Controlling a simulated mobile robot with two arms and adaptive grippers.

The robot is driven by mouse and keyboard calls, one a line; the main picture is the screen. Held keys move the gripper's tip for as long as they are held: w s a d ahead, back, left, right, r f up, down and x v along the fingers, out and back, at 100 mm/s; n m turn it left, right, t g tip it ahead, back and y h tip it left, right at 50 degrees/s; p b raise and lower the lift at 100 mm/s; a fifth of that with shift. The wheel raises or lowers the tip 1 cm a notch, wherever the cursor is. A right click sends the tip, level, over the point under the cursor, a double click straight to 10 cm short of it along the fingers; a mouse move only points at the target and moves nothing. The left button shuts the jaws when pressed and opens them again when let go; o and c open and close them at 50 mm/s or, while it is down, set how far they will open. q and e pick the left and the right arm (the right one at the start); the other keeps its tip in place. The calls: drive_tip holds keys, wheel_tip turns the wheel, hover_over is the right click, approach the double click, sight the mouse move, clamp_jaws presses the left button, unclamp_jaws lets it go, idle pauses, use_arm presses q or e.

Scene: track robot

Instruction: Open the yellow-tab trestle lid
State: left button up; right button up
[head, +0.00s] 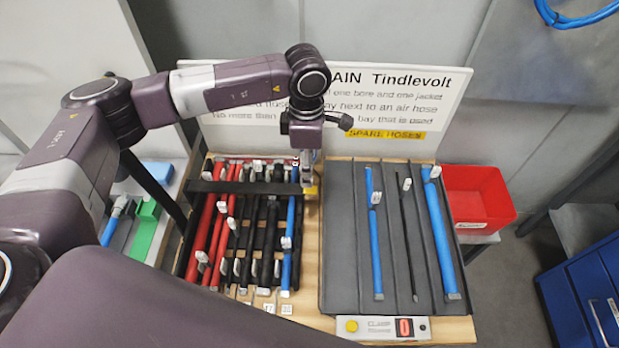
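The trestle (181,262) at the left of the wooden bench holds several red, black and blue hoses in rows. A dark bar (232,187), which looks like its lid, lies across the hoses near their far ends. A yellow tab (312,191) sits at the bar's right end. My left gripper (308,177) points down right at the tab, its fingers small and partly hidden by its own body. I cannot tell whether it is open or touches the tab. My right gripper is not in view.
A grey tray (335,235) with blue and black hoses lies to the right. A red bin (478,196) stands beyond it. A clamp control box (382,328) sits at the front edge. A white sign board (400,105) stands behind. My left arm covers the left side.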

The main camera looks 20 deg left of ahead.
sight(307, 190)
use_arm(q)
wheel_tip(307, 190, down, 3)
drive_tip(key=shift+f+b, duration=0.2)
drive_tip(key=shift+b, duration=0.45)
wheel_tip(307, 190, down, 3)
drive_tip(key=shift+w+b, duration=0.15)
drive_tip(key=shift+b, duration=0.4)
drive_tip(key=c, duration=0.5)
drive_tip(key=shift+c, duration=1.3)
clamp_jaws()
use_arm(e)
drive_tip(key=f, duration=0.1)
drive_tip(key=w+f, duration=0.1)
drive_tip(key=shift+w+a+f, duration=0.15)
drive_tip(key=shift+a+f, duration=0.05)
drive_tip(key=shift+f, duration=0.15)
